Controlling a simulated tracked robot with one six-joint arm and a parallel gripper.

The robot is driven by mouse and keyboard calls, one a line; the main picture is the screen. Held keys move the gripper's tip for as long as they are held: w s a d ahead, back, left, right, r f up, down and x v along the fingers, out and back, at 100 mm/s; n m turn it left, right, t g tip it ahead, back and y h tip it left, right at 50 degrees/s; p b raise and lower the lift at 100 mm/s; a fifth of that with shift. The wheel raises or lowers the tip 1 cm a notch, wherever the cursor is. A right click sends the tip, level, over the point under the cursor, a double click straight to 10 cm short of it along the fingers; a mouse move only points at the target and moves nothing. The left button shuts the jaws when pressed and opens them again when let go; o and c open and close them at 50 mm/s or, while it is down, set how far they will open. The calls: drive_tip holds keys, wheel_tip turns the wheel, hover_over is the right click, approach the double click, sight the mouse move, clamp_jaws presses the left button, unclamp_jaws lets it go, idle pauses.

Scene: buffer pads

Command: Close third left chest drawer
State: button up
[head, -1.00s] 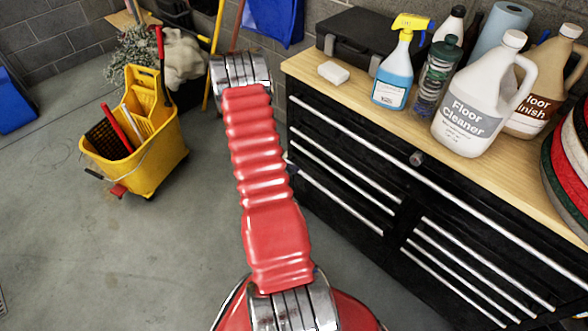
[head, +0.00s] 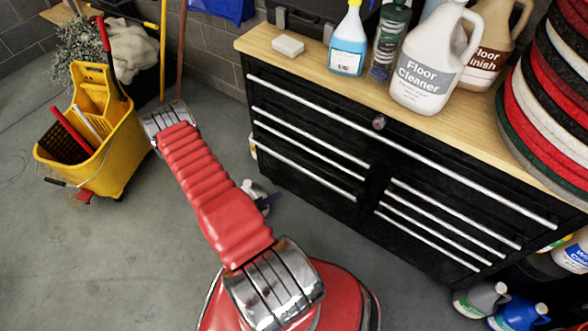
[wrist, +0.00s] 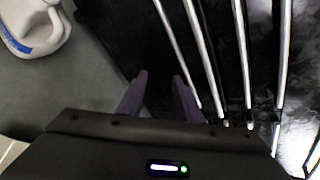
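The black chest (head: 290,180) stands under a wooden top, with silver handle strips across its drawers. A long handle spans the top; shorter ones sit in left and right columns. The lowest left strip (head: 305,173) appears to be the third left drawer's. I cannot tell how far that drawer stands out. My gripper (head: 268,203) is partly hidden behind my red arm, low beside the chest's left part. In the wrist view my gripper (wrist: 160,75) is open and empty, two dark fingers apart. The right finger is close to the leftmost handle strip (wrist: 180,50); contact is unclear.
Bottles, including a floor cleaner jug (head: 430,65), stand on the wooden top (head: 330,85). Floor pads (head: 550,110) are stacked at right. A yellow mop bucket (head: 100,140) stands at left. Several bottles (head: 515,315) sit low at right. A white jug (wrist: 35,25) shows in the wrist view. Floor between bucket and chest is open.

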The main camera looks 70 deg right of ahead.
drive_tip(key=r+n+h, duration=0.1)
drive_tip(key=n, duration=0.1)
drive_tip(key=r+n+h, duration=0.1)
drive_tip(key=r+n, duration=0.1)
drive_tip(key=n, duration=0.1)
drive_tip(key=d+r+n+h, duration=0.1)
drive_tip(key=r+n+h, duration=0.1)
drive_tip(key=shift+s+d+r+n, duration=0.1)
drive_tip(key=shift+s+r+n, duration=0.1)
drive_tip(key=shift+s+n, duration=0.15)
drive_tip(key=shift+d, duration=0.1)
drive_tip(key=x, duration=1.3)
drive_tip(key=shift+d+f, duration=0.15)
drive_tip(key=shift+d, duration=0.15)
drive_tip(key=shift+c, duration=0.3)
clamp_jaws()
drive_tip(key=shift+a, duration=0.1)
